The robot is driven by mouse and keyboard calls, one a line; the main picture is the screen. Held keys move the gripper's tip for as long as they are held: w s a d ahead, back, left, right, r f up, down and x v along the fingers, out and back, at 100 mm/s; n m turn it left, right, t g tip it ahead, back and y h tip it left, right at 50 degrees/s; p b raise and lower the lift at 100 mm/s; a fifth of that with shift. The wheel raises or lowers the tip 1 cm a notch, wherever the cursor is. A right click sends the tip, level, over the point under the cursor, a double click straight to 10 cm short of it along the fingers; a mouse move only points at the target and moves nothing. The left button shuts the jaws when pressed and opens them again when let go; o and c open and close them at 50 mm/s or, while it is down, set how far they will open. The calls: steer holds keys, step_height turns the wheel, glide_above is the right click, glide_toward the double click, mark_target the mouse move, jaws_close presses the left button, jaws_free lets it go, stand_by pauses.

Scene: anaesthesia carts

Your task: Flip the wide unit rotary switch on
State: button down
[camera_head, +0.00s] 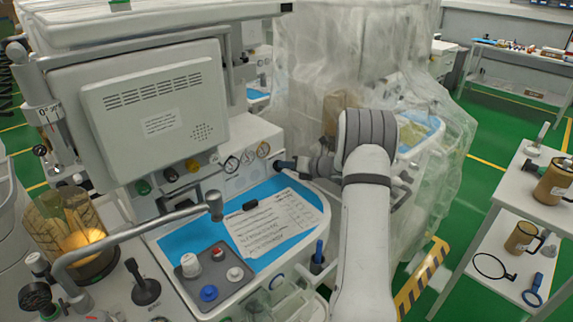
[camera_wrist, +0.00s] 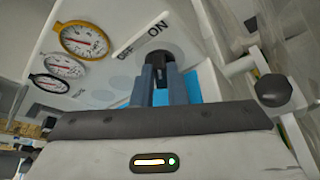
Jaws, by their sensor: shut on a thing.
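The black rotary switch (camera_wrist: 158,56) is on the white panel of the wide unit (camera_head: 250,148), beside printed OFF and ON labels. In the wrist view my gripper (camera_wrist: 160,76) has its two fingers shut on the switch, one on each side. The knob's top shows just below the ON label; its exact angle is hard to tell because the fingers cover part of it. In the head view my gripper (camera_head: 285,165) reaches the panel's right end from the right, and the switch is hidden there.
Round gauges (camera_wrist: 84,40) sit left of the switch. A blue worktop (camera_head: 185,238) with a paper sheet (camera_head: 270,222) lies below the panel. Clear plastic sheeting (camera_head: 310,60) hangs behind my arm. A black knob (camera_wrist: 273,90) on a fitting stands right of my gripper.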

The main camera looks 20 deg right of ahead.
steer(key=shift+s+a+f, duration=0.1)
steer(key=shift+f, duration=0.15)
steer(key=c, duration=1.8)
jaws_free()
steer(key=o, duration=0.4)
steer(key=shift+r, duration=0.15)
steer(key=shift+c, duration=0.2)
steer(key=v, duration=0.7)
steer(key=shift+s+d+r+b, duration=0.1)
steer(key=shift+s+d+b, duration=0.15)
steer(key=shift+d+b, duration=0.05)
